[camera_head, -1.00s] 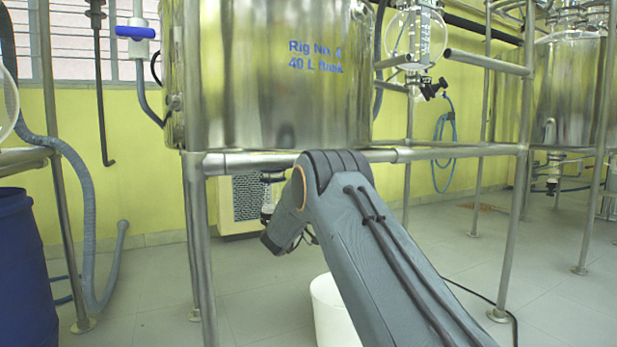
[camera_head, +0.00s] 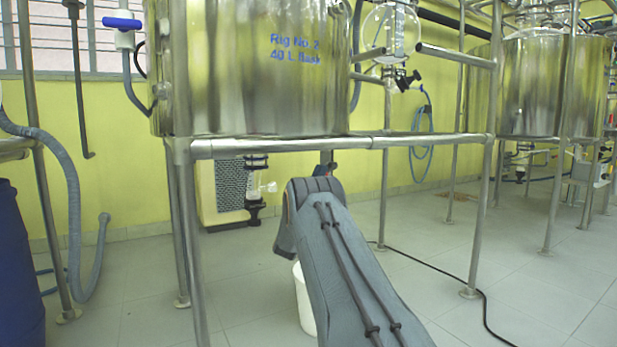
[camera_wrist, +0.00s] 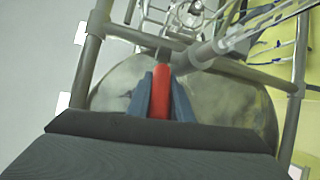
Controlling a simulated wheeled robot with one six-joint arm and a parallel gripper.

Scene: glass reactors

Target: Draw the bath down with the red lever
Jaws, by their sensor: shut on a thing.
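The steel bath (camera_head: 250,90), marked "Rig No. 2 40 L flask", stands on a pipe frame (camera_head: 285,146) in the head view. A glass and black drain fitting (camera_head: 254,185) hangs under it. The wrist view shows the red lever (camera_wrist: 161,95) between the two blue-grey fingers of my gripper (camera_wrist: 161,82), which is shut on it. The rounded steel surface of a vessel (camera_wrist: 225,105) lies beyond the fingers.
A white bucket (camera_head: 303,300) stands on the floor, partly behind my arm. A blue drum (camera_head: 18,270) and grey hose (camera_head: 85,265) are at the left. A black cable (camera_head: 470,290) crosses the floor at the right. A blue-handled valve (camera_head: 122,23) is at upper left.

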